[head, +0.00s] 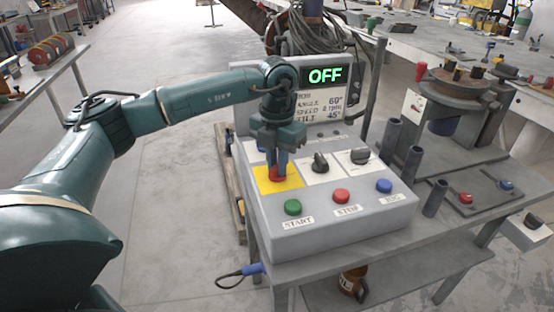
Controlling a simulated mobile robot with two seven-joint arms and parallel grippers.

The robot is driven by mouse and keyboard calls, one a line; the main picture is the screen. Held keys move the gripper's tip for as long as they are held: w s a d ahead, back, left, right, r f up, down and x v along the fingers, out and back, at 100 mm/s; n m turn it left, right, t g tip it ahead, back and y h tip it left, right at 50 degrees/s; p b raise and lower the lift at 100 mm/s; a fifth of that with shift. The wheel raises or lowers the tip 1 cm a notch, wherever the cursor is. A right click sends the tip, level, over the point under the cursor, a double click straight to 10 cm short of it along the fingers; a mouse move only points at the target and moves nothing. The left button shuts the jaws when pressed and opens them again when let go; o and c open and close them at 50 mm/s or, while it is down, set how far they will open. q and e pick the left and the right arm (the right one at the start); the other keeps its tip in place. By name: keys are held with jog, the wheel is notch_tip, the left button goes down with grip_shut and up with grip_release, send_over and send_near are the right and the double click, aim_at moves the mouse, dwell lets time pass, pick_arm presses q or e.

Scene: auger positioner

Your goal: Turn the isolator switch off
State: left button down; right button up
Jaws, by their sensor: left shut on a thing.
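The isolator switch (277,175) is a red knob on a yellow plate (268,186) at the upper left of the grey control box (330,227). My left gripper (278,166) comes down over the knob from above, shut on it, and hides its upper part. My right gripper is not in the head view.
Two black knobs (320,162) (360,156) sit right of the switch. Green START (292,207), red STOP (341,196) and blue (383,186) buttons line the front. Dark upright tubes (390,140) and a round machine (458,90) stand to the right. Open floor lies left.

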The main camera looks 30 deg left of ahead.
pick_arm(q)
jog(key=n+p, duration=0.1)
jog(key=n, duration=0.4)
jog(key=shift+r+n, duration=0.1)
jog(key=shift+n, duration=0.3)
jog(key=n+p, duration=0.1)
jog(key=n, duration=0.3)
jog(key=shift+n, duration=0.3)
jog(key=c, duration=1.4)
grip_release()
notch_tip(320, 180, up, 13)
